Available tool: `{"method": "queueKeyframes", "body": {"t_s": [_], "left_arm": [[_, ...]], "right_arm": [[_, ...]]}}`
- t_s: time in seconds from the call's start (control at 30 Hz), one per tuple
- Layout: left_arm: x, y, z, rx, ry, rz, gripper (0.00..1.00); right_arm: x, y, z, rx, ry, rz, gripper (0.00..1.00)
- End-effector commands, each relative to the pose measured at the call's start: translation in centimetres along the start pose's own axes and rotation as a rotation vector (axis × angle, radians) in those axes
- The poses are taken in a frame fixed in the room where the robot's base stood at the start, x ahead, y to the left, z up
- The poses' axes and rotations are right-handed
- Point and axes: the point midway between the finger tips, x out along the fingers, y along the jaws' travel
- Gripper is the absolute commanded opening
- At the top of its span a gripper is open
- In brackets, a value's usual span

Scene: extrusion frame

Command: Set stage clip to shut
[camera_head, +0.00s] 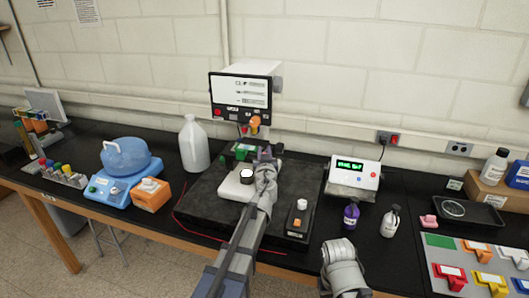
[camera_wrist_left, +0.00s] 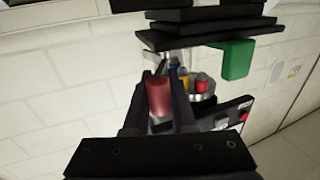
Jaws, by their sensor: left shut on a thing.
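My left gripper (camera_head: 266,157) reaches in to the instrument (camera_head: 276,85) at the back of the bench. In the left wrist view its two dark fingers (camera_wrist_left: 159,88) are closed on a small red piece (camera_wrist_left: 158,96), which looks like the stage clip's lever. The clip's other parts and its exact angle are hidden by the fingers. In the head view the gripper and arm cover the red piece. My right arm shows at the lower right, but its gripper is not in view.
A green block (camera_head: 243,151) sits on the instrument beside my left gripper. A white jug (camera_head: 193,143) stands to the left. A small control box (camera_head: 298,218) lies to the right on the dark mat. A display unit (camera_head: 354,178) and two bottles stand farther right.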

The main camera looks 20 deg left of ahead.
Motion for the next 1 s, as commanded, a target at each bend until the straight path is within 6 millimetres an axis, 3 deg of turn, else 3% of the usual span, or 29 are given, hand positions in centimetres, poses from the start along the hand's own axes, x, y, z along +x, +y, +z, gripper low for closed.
{"method": "queueKeyframes", "body": {"t_s": [0.47, 1.0], "left_arm": [[0.3, 0.4, 0.0, 0.000, 0.000, -0.115, 0.00], [1.2, 1.0, 0.0, 0.000, 0.000, -0.606, 0.00]], "right_arm": [[0.0, 0.0, 0.0, 0.000, 0.000, 0.000, 0.50], [0.0, 0.0, 0.0, 0.000, 0.000, 0.000, 0.50]]}}
